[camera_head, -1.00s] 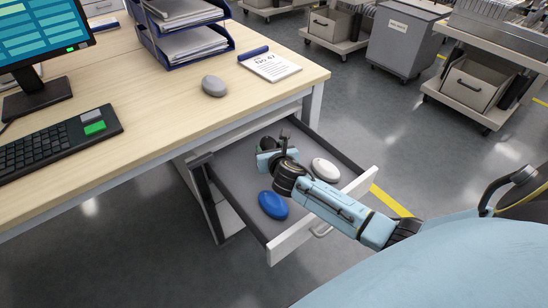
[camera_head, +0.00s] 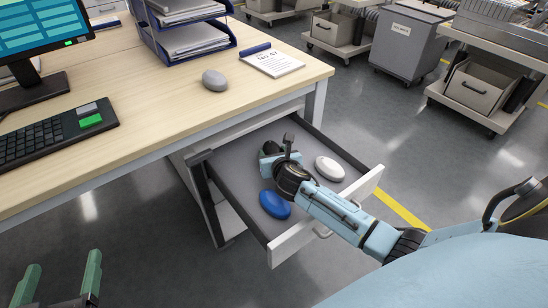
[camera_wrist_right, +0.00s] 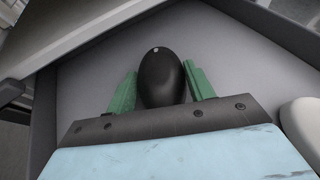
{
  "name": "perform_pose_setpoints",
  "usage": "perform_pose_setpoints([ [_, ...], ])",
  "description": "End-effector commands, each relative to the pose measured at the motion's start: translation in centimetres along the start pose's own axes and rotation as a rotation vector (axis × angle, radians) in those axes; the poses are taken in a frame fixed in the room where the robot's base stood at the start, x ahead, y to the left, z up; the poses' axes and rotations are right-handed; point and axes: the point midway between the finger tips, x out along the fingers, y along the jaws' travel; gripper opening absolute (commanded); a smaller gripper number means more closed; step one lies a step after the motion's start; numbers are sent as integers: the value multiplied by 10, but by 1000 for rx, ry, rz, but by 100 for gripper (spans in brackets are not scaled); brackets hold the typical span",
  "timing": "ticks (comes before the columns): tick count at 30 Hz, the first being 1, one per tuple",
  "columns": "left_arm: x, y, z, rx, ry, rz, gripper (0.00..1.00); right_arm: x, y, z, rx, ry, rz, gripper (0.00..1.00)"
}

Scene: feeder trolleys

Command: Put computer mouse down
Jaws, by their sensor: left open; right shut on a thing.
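My right gripper (camera_wrist_right: 163,92) is shut on a black computer mouse (camera_wrist_right: 162,75), one green finger on each side of it. The gripper is inside the open drawer (camera_head: 232,173), over its grey floor. Whether the mouse touches the floor I cannot tell. In the head view the black mouse (camera_head: 271,148) is mostly hidden by my wrist. A blue mouse (camera_head: 274,205) and a white mouse (camera_head: 329,168) lie in the drawer, either side of my wrist. A grey mouse (camera_head: 215,80) lies on the desk. My left gripper (camera_head: 60,280) is open and empty at the lower left.
The desk (camera_head: 180,110) holds a keyboard (camera_head: 40,140), a monitor (camera_head: 40,40), blue paper trays (camera_head: 190,40) and a notepad (camera_head: 272,62). The drawer front (camera_head: 290,240) and side walls surround my right gripper. Trolleys stand behind on open floor.

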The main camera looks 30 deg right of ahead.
Motion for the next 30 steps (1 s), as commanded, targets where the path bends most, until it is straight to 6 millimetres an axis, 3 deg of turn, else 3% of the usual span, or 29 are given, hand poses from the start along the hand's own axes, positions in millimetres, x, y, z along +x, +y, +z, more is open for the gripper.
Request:
perform_pose_setpoints([
  [6,1,4,-19,-3,116,10,75,2,0,-3,0,0,1,29],
  [18,0,4,-22,-4,136,11,75,2,1,-6,0,0,1,29],
  [19,0,5,-23,-4,140,12,75,2,1,-6,0,0,1,55],
  [23,0,5,-23,-4,139,12,75,2,1,-5,0,0,1,72],
  [30,0,5,-23,-4,137,12,75,2,0,-5,0,0,1,75],
])
